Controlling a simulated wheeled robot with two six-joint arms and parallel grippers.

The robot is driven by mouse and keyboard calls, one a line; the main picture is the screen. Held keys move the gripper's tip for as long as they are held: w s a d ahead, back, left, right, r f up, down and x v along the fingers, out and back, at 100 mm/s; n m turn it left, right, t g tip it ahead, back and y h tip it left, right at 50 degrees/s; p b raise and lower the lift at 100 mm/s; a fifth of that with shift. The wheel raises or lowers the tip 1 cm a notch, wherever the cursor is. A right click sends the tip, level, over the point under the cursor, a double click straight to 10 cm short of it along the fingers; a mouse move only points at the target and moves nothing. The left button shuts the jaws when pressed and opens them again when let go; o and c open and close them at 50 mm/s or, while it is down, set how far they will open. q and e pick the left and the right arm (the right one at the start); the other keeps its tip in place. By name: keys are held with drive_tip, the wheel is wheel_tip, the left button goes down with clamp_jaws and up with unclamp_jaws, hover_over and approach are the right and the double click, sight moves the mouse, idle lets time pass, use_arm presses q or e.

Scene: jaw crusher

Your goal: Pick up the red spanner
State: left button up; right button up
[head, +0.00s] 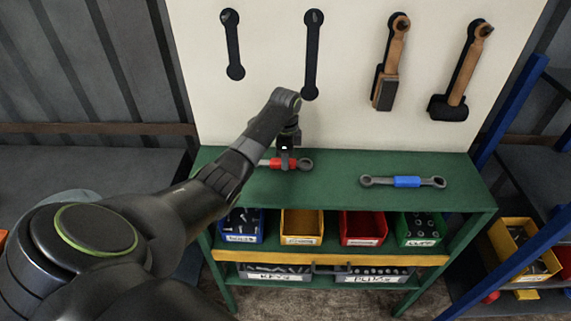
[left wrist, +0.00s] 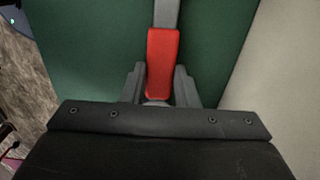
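The red spanner (head: 267,162) has a red grip and grey ends. It is at the left part of the green bench top in the head view, partly hidden by my left gripper (head: 285,163). In the left wrist view its red grip (left wrist: 162,62) runs between the two fingers of my left gripper (left wrist: 160,82). The fingers sit close against both sides of the grip and look shut on it. The spanner appears at bench level; any lift cannot be told. My right gripper is not in view.
A blue-gripped spanner (head: 407,182) lies on the bench (head: 340,165) to the right. Black tool shapes and two wooden-handled tools (head: 390,62) hang on the white board (head: 350,110) behind. Colored bins (head: 302,226) stand on the shelf below. The bench between the spanners is clear.

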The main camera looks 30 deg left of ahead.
use_arm(q)
drive_tip(key=c, duration=0.5)
wheel_tip(320, 180, up, 5)
drive_tip(key=shift+w+r+b, duration=0.1)
drive_tip(key=shift+b, duration=0.85)
drive_tip(key=shift+r+p, duration=1.5)
drive_tip(key=shift+r, duration=0.95)
